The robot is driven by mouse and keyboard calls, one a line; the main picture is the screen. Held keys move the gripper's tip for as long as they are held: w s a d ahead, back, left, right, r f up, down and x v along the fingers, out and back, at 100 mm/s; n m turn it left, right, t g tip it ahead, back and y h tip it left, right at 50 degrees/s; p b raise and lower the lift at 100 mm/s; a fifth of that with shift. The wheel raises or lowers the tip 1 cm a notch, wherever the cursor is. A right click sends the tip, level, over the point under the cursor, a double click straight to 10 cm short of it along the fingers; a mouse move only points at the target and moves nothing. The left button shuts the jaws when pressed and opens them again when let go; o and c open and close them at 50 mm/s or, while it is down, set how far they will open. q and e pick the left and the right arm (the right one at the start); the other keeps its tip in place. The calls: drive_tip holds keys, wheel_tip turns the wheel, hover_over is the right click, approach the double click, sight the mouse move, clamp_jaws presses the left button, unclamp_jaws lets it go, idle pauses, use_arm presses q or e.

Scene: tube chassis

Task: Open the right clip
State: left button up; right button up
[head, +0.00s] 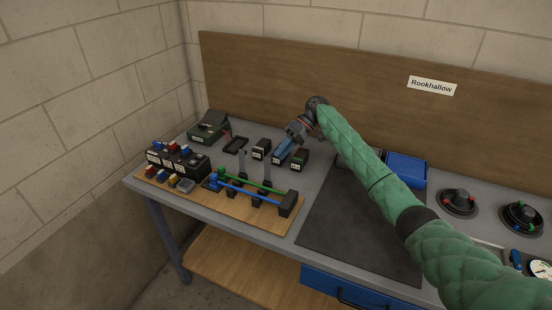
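A wooden board (222,204) on the bench carries a green tube (247,182) and a blue tube (250,193). Two grey upright pieces, apparently the clips, stand at the tubes: the left one (242,163) and the right one (266,172). Whether either clip is open or closed is too small to tell. The tubes' right ends meet a dark block (288,203). My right gripper (291,138) is behind and to the right of the right clip, apart from it, over a blue box (282,152). Its fingers are too small to read. My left gripper is out of view.
A black box (261,149) and a green-topped box (299,158) flank the blue box. Dark blocks with coloured parts (178,160) stand at the left. A green case (208,127) is behind. A dark mat (345,235) lies clear at the right, partly under my arm.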

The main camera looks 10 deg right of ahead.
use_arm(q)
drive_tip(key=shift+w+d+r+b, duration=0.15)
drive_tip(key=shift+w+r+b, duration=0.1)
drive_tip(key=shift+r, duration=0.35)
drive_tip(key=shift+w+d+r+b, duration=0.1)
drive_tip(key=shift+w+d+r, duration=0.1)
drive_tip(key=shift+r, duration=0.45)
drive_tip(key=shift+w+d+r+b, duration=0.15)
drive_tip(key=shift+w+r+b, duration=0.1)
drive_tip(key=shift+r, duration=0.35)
use_arm(e)
drive_tip(key=shift+a+r+v, duration=0.15)
drive_tip(key=shift+v, duration=1)
drive_tip(key=shift+a+r+v, duration=0.15)
drive_tip(key=shift+r+v, duration=0.05)
drive_tip(key=shift+v, duration=0.95)
